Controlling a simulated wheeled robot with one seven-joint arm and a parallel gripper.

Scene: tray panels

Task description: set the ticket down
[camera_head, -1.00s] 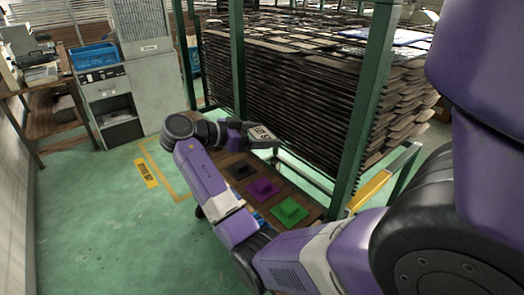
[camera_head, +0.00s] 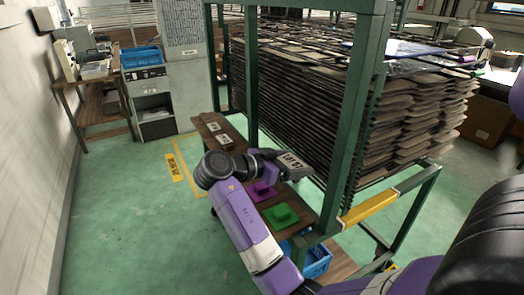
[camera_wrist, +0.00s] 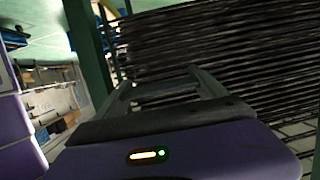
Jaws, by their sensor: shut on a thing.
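My gripper (camera_head: 279,160) is shut on a grey-white ticket (camera_head: 294,165) with dark lettering that seems to read "LOT 57". The ticket is held tilted above the brown ledge beside the rack, to the right of my wrist. In the wrist view both fingers of my gripper (camera_wrist: 163,84) show, but the ticket is hard to make out between them. On the ledge (camera_head: 203,118), a purple pad (camera_head: 263,191) and a green pad (camera_head: 282,214) lie below and in front of the gripper. Two whitish labelled pieces (camera_head: 214,128) (camera_head: 224,141) lie at its far end.
A green-framed rack (camera_head: 349,130) with many stacked brown panels (camera_head: 300,85) stands right behind the ledge. A yellow bar (camera_head: 370,207) crosses its lower front. A blue crate (camera_head: 317,262) sits below. Green floor at left is clear.

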